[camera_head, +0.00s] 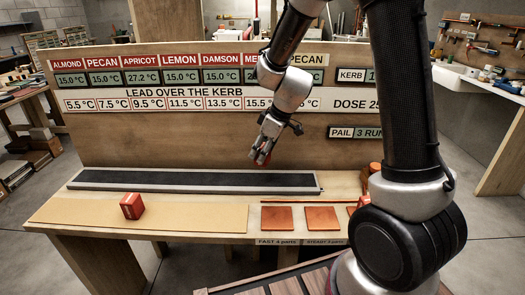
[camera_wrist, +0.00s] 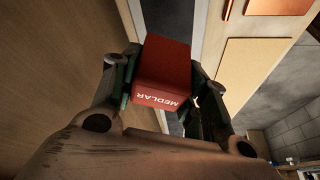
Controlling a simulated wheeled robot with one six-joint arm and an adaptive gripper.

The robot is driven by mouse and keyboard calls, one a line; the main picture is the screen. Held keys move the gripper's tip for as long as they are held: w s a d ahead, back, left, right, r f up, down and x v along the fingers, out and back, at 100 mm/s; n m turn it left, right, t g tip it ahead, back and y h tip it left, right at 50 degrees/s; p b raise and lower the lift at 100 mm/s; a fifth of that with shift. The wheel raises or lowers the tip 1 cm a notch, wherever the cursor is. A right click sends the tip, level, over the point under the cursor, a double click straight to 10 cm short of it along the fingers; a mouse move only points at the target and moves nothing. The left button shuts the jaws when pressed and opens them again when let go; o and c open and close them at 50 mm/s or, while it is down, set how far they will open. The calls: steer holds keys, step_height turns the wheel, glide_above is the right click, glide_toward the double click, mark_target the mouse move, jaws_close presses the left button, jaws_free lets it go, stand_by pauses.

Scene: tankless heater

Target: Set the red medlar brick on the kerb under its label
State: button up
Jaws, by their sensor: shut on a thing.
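The red medlar brick (camera_wrist: 163,72) is between the fingers of my gripper (camera_wrist: 160,88) in the wrist view, its white MEDLAR lettering facing the camera. In the head view, my gripper (camera_head: 262,154) is shut on it above the right part of the long dark strip (camera_head: 160,181) with a grey rim, apparently the kerb. A gap shows between gripper and strip. The label beginning "ME" (camera_head: 252,62) is on the board's top row, right of DAMSON; my arm hides the rest of it.
Another red brick (camera_head: 132,206) sits on a tan mat (camera_head: 80,213) in front of the strip, left of centre. Orange square tiles (camera_head: 276,218) lie on the bench to the right. The upright wooden board (camera_head: 120,130) stands close behind the strip. The strip's visible top looks bare.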

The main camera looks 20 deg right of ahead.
steer(key=shift+f, duration=3)
steer(key=shift+f, duration=0.45)
steer(key=o, duration=1.2)
steer(key=shift+o, duration=0.2)
steer(key=v, duration=1.2)
